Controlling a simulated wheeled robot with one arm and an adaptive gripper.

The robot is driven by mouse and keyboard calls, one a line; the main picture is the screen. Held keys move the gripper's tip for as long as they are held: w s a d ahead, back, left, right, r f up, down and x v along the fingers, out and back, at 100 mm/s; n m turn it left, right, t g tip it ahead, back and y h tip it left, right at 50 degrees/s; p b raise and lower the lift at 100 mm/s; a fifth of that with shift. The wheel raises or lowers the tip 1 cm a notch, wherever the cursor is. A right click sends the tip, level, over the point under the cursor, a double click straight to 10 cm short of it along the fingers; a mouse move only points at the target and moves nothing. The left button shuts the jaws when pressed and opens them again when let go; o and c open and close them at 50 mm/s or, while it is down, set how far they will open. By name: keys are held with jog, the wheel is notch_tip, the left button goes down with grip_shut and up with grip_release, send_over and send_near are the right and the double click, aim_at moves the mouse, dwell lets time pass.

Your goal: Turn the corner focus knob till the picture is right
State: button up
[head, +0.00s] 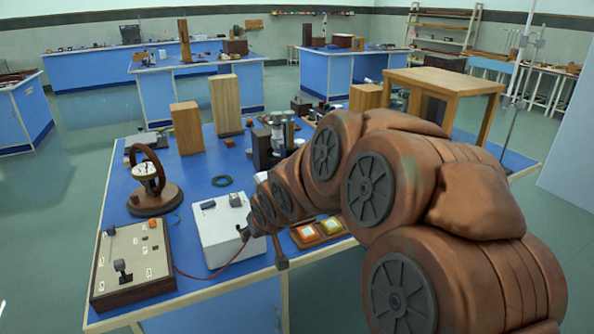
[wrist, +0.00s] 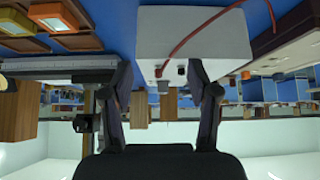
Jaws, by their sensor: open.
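A white box (head: 222,238) stands near the bench's front edge, with small dark fittings on top; a red cable (head: 212,275) runs by it. In the wrist view, which is upside down, the white box (wrist: 205,45) shows beyond my gripper (wrist: 160,68), whose two fingers stand wide apart with nothing between them. I cannot tell which is the focus knob, or whether a finger touches the box. No focus picture can be made out.
A control panel (head: 132,262) is left of the box, with a round wooden-based instrument (head: 150,180) behind. Wooden blocks (head: 226,105) stand farther back. Some bare blue bench (head: 195,180) shows behind the box.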

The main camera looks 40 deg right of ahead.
jog(key=w+d+r+m+t+h+b, duration=0.25)
jog(key=d+t, duration=0.25)
jog(key=d, duration=0.6)
jog(key=w+d+r+m+t+h+b, duration=0.1)
jog(key=w+d+r+t+b, duration=0.3)
jog(key=d, duration=0.7)
jog(key=shift+t, duration=0.3)
jog(key=shift+d+f+p+x, duration=0.2)
jog(key=shift+p+x, duration=0.25)
jog(key=shift+x, duration=0.85)
jog(key=shift+d+f+p+x, duration=0.1)
jog(key=shift+f+p+x, duration=0.25)
jog(key=shift+x, duration=0.95)
jog(key=shift+s+r, duration=0.1)
jog(key=shift+s, duration=0.05)
jog(key=shift+c, duration=0.2)
grip_shut()
